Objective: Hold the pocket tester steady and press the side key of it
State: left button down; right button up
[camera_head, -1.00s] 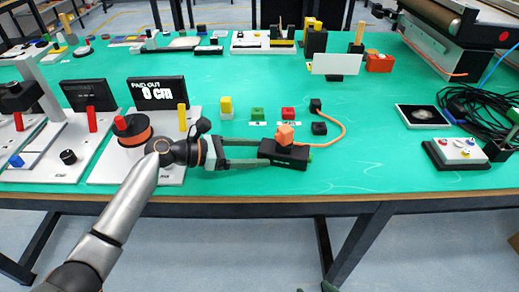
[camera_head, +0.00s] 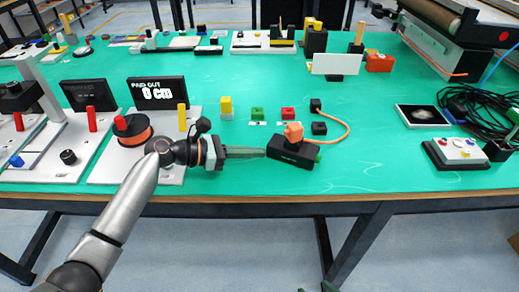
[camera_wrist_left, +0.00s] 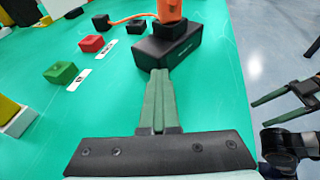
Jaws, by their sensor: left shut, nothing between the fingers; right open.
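The pocket tester (camera_head: 292,153) is a black box lying on the green mat near its front edge, with an orange plug (camera_head: 293,132) on top. A green part (camera_head: 318,158), which looks like the side key, shows at its right end. My left gripper (camera_head: 264,153) is shut and empty, its fingertips at the tester's left end. The left wrist view shows the closed fingertips (camera_wrist_left: 160,74) at or just short of the tester's near face (camera_wrist_left: 168,48); I cannot tell if they touch. My right gripper (camera_wrist_left: 259,114) is open and empty beyond the table edge.
An orange cable (camera_head: 345,128) runs from the plug to a black block (camera_head: 316,105). Red (camera_head: 288,113) and green (camera_head: 257,113) blocks stand behind the tester. The paid-out display (camera_head: 157,92) and spool (camera_head: 133,132) are at left.

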jog(key=shift+f, duration=0.1)
grip_shut()
jog(key=shift+a, duration=0.1)
dwell(0.8)
dwell(0.5)
